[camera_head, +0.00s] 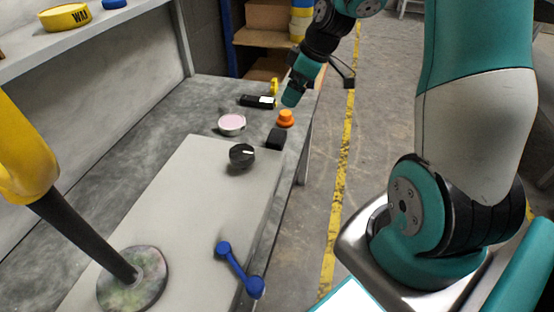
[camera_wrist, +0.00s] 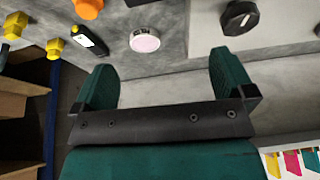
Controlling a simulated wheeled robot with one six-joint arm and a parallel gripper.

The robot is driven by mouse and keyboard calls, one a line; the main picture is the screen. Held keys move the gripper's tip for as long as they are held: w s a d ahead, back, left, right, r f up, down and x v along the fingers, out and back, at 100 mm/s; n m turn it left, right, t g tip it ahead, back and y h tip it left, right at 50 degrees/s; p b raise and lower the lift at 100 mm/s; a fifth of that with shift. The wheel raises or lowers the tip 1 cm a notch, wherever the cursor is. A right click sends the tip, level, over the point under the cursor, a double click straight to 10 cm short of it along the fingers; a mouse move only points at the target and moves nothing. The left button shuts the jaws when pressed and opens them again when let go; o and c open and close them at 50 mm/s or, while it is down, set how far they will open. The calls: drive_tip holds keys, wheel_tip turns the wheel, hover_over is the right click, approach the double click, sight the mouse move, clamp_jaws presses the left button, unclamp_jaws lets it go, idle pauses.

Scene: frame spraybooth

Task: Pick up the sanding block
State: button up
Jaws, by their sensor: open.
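A small dark block (camera_head: 277,138), which looks like the sanding block, sits at the right edge of the bench, between an orange knob (camera_head: 285,118) and a black dial-like knob (camera_head: 242,156). In the wrist view only a dark sliver at the top edge, beside the orange knob (camera_wrist: 88,8), may be this block. My gripper (camera_wrist: 162,75) is open and empty, with its two teal fingers apart. In the head view my gripper (camera_head: 293,92) hangs over the far right of the bench, beyond the block and not touching it.
A pink-topped round tin (camera_head: 231,124) and a black device with a screen (camera_head: 256,101) lie on the grey bench (camera_head: 195,105). A blue double-ended handle (camera_head: 239,269) lies on the pale board (camera_head: 185,220). A yellow-necked tool (camera_head: 85,235) stands at left. Shelves (camera_head: 262,38) stand behind.

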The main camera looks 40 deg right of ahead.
wheel_tip(320, 180, down, 4)
drive_tip(key=d, duration=0.3)
drive_tip(key=b, duration=0.3)
approach(277, 135)
drive_tip(key=x, duration=0.5)
drive_tip(key=shift+s+d, duration=0.1)
drive_tip(key=shift+s, duration=0.1)
drive_tip(key=b+x, duration=0.2)
drive_tip(key=x, duration=0.3)
drive_tip(key=shift+w+f, duration=0.25)
drive_tip(key=shift+f, duration=0.05)
drive_tip(key=shift+r, duration=0.1)
drive_tip(key=c, duration=0.9)
